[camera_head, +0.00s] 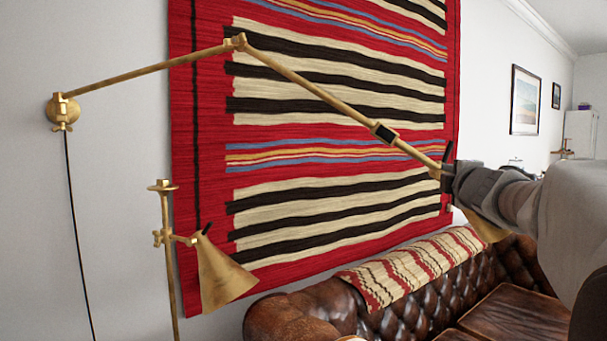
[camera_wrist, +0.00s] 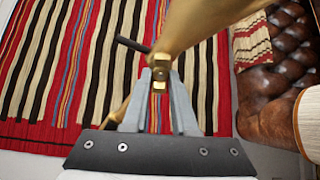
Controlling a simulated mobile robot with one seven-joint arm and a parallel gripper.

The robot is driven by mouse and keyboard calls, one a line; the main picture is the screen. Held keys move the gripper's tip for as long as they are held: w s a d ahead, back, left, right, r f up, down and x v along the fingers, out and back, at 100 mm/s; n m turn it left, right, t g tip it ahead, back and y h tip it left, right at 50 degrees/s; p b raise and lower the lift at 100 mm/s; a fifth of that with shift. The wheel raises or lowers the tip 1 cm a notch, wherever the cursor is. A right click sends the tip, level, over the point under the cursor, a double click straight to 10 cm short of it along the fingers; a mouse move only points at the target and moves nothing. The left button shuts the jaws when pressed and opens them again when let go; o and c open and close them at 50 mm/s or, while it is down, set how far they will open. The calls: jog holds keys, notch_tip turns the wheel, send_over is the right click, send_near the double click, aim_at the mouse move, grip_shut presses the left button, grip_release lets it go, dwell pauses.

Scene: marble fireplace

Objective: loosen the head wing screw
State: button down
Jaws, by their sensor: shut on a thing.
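A brass wall lamp with a long jointed arm (camera_head: 310,88) reaches from the wall to its head at the right. My gripper (camera_head: 447,180) is at the head joint, at the end of that arm. In the wrist view my gripper (camera_wrist: 160,100) is shut on the small brass head wing screw (camera_wrist: 160,78), with one grey finger on each side. The brass lamp shade (camera_wrist: 205,22) is just beyond the fingertips; in the head view it hangs below my gripper (camera_head: 484,226), partly hidden. A dark rod (camera_wrist: 132,45) sticks out left of the joint.
A second brass lamp (camera_head: 222,275) stands at the lower left. A striped red rug (camera_head: 330,155) hangs on the wall behind the lamp arm. A brown leather sofa (camera_head: 400,318) with a striped throw (camera_head: 415,265) is below. A black cord (camera_head: 76,220) hangs from the wall mount.

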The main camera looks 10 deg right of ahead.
jog(key=c, duration=0.7)
grip_release()
jog(key=p+v, duration=0.2)
jog(key=v, duration=1.5)
jog(key=shift+s+p, duration=0.2)
jog(key=shift+p, duration=0.1)
